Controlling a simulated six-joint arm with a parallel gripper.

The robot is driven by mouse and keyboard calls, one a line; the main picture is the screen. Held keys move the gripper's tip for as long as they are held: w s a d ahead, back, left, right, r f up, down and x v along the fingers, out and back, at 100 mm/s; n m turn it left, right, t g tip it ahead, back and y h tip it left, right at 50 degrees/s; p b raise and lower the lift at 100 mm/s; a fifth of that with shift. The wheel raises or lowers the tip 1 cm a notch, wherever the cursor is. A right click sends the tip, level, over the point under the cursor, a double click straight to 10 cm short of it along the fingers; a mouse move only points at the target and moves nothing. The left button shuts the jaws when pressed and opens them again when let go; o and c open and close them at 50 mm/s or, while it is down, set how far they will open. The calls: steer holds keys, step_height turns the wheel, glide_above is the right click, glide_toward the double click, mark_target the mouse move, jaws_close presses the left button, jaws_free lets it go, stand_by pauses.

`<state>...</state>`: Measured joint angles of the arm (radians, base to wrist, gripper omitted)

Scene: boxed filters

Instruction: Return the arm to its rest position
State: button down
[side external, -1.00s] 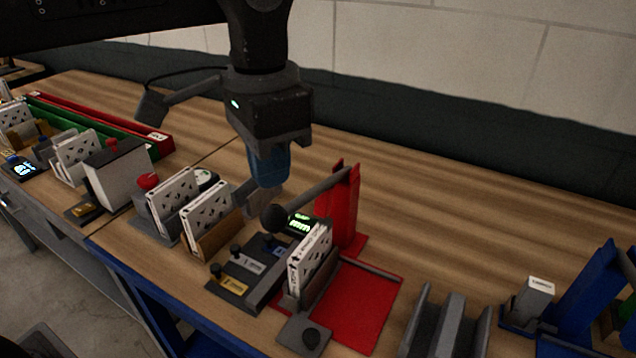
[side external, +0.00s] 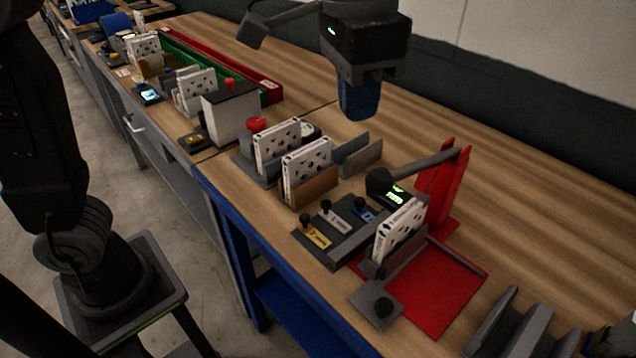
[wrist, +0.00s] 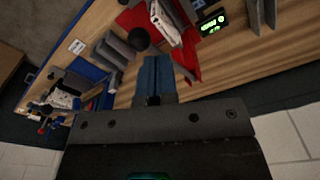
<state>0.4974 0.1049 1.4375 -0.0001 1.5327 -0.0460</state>
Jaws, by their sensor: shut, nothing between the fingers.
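My gripper (side external: 357,101) hangs above the wooden bench near its back part, its blue fingers pointing down, shut with nothing between them. In the wrist view the closed blue fingers (wrist: 154,78) show in front of the bench. The gripper is clear of the fixtures below it. The red stand with a dark lever (side external: 438,190) is to the right of and below the gripper. A white patterned filter (side external: 398,230) stands upright in a grey holder on the red plate (side external: 440,295).
Two more white filters (side external: 277,146) (side external: 308,170) stand in holders left of the gripper. A white box with a red knob (side external: 230,115) and long green and red rails (side external: 215,62) lie farther left. Grey channel blocks (side external: 515,325) are at the lower right. The back right bench is bare.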

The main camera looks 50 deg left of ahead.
steer(key=s+a+f+n+t, duration=0.2)
steer(key=s+a+f, duration=0.3)
steer(key=a, duration=0.4)
steer(key=s+a+f+n+t, duration=0.2)
steer(key=s+a+f, duration=0.4)
steer(key=a, duration=0.3)
steer(key=shift+s+n+t, duration=0.35)
steer(key=shift+n+t, duration=0.05)
steer(key=shift+n, duration=0.2)
